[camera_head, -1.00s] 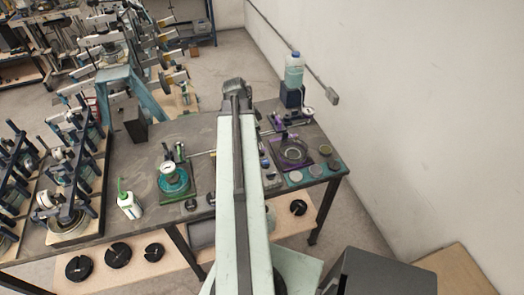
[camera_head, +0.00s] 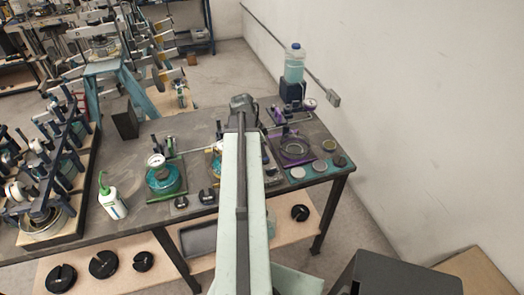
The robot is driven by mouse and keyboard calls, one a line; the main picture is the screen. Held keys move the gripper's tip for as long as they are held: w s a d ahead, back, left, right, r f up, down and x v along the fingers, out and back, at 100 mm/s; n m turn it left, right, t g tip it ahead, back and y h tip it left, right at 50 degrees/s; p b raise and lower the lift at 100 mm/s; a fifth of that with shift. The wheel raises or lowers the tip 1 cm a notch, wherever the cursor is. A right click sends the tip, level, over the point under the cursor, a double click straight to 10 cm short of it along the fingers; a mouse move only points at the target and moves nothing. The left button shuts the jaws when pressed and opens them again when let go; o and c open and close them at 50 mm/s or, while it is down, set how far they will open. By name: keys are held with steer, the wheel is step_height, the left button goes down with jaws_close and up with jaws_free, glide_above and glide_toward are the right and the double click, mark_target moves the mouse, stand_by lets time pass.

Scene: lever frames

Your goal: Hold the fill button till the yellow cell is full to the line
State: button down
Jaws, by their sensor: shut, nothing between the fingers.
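A cell with yellow parts (camera_head: 210,149) and a teal lower part stands on the table in the middle, partly hidden by my arm. A cell with green parts (camera_head: 165,180) is to its left, and one with purple parts (camera_head: 293,149) is to its right. I cannot make out the fill button, the fill line or the yellow cell's level. My gripper (camera_head: 243,102) shows as a dark shape at the far end of my arm, beyond the yellow cell in the picture. It is shut and empty; its fingertips are hard to see, and I cannot tell whether it touches anything.
A bottle of pale blue liquid (camera_head: 294,63) stands on a dark block at the back right. A white bottle with a green spout (camera_head: 111,202) is at the left front of the table (camera_head: 120,226). Small round discs (camera_head: 319,166) lie at the right front. A wall closes the right.

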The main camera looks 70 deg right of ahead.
steer(key=shift+r, duration=0.1)
step_height(320, 180, down, 2)
steer(key=shift+a+f+b, duration=0.15)
steer(key=shift+f+b, duration=0.05)
steer(key=shift+b, duration=1.05)
steer(key=shift+s+a+r, duration=0.1)
steer(key=shift+a+r, duration=0.05)
steer(key=shift+a, duration=0.15)
steer(key=shift+d, duration=0.1)
steer(key=shift+f, duration=0.2)
stand_by(3.2)
steer(key=shift+r+p, duration=0.35)
steer(key=shift+r, duration=0.1)
steer(key=p+v, duration=1.3)
steer(key=shift+s+d+r, duration=0.2)
steer(key=shift+d+r, duration=0.05)
steer(key=shift+r, duration=0.1)
